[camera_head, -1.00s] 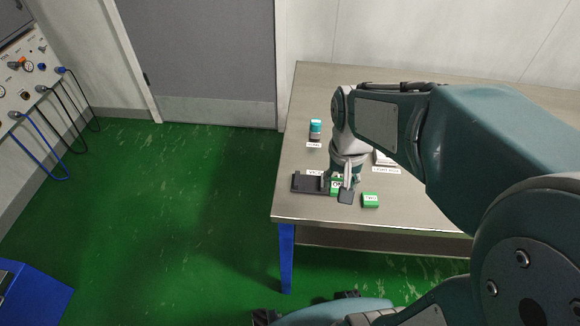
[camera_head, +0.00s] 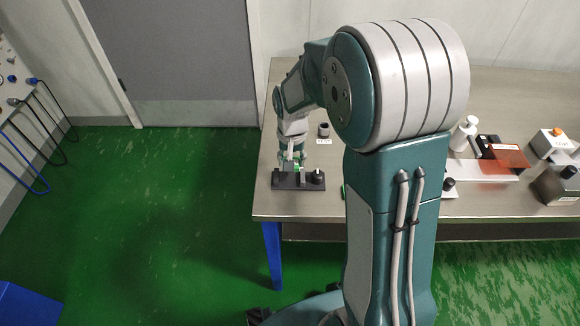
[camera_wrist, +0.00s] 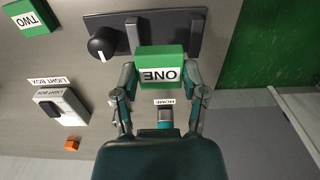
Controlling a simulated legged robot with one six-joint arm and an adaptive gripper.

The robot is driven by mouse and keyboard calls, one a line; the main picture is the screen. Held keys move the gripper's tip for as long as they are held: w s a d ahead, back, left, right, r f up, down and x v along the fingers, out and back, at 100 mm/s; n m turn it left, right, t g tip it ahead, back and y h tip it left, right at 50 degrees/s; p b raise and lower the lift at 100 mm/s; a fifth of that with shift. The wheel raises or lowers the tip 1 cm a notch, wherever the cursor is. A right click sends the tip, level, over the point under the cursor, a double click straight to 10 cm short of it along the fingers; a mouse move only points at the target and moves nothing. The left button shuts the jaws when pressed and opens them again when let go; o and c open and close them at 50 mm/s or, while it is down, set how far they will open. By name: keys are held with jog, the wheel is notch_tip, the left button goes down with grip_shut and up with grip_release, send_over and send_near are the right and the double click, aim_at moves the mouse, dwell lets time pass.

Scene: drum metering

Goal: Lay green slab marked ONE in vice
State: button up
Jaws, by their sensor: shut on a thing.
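The green slab marked ONE (camera_wrist: 161,68) is held between the two fingers of my gripper (camera_wrist: 160,88), which is shut on it. In the head view, my gripper (camera_head: 292,158) is over the dark vice (camera_head: 287,182) near the table's left front corner. A bit of the green slab shows there too. In the wrist view, the vice (camera_wrist: 140,22) is a dark plate with upright jaws and a round black knob (camera_wrist: 101,43). The slab covers part of the plate; I cannot tell whether it touches the vice.
A green slab marked TWO (camera_wrist: 32,17) lies apart from the vice. A light box (camera_wrist: 62,104) and a HOME label (camera_wrist: 164,102) are nearby. My arm hides the table's middle.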

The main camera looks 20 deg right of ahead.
aim_at(289, 179)
jog(key=shift+w+f, duration=0.2)
jog(key=shift+f, duration=0.1)
notch_tip(289, 179, down, 3)
jog(key=shift+a+r, duration=0.15)
jog(key=shift+r, duration=0.05)
jog(key=shift+w+a+f, duration=0.1)
jog(key=shift+a+f, duration=0.15)
jog(key=shift+d, duration=0.1)
jog(key=shift+d+f, duration=0.1)
jog(key=shift+f, duration=0.4)
jog(key=shift+f, duration=0.1)
jog(key=o, duration=1)
